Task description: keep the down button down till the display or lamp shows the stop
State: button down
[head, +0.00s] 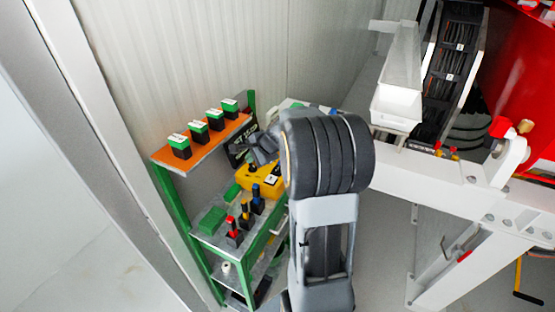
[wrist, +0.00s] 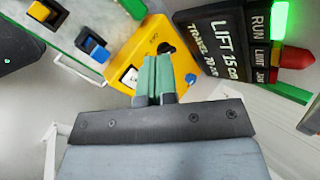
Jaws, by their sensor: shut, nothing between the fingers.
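A yellow control box (wrist: 150,38) lies under my gripper in the wrist view and on the green rack in the head view (head: 257,192). It has a pale button with a dark mark (wrist: 130,77) left of the fingers, and a dark button (wrist: 165,48) at the fingertips. My gripper (wrist: 160,58) is shut, its green fingers together over the box; I cannot tell whether they press. A black board (wrist: 215,45) reads "LIFT 15 cm" and "TRAVEL 70", the rest cut off. Beside it are labels RUN, LIMIT and JAM; the green lamp (wrist: 280,20) by RUN is lit.
A red cone-shaped part (wrist: 295,58) sits by LIMIT. Blue, yellow and red switches (head: 245,212) stand beside the box on the rack. An orange shelf (head: 205,142) with several green-topped blocks is above. A white frame (head: 430,172) stands at right.

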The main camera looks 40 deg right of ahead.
jog(key=w+d+f+m+t+h+p, duration=0.1)
jog(key=w+d+f+m+p, duration=0.1)
jog(key=d+m, duration=0.5)
jog(key=w+d, duration=0.1)
jog(key=d, duration=0.4)
jog(key=shift+w+m+t+p, duration=0.2)
jog(key=shift+m+t+p, duration=0.1)
jog(key=shift+t, duration=0.1)
jog(key=shift+f, duration=0.2)
jog(key=b, duration=0.6)
send_over(277, 170)
notch_tip(277, 170, down, 8)
jog(key=shift+r, duration=0.15)
jog(key=shift+a+f+b, duration=0.1)
jog(key=shift+f+b, duration=0.3)
jog(key=shift+b, duration=0.05)
jog(key=shift+f+b, duration=0.25)
jog(key=shift+b, duration=0.1)
dwell(0.4)
jog(key=shift+f, duration=0.15)
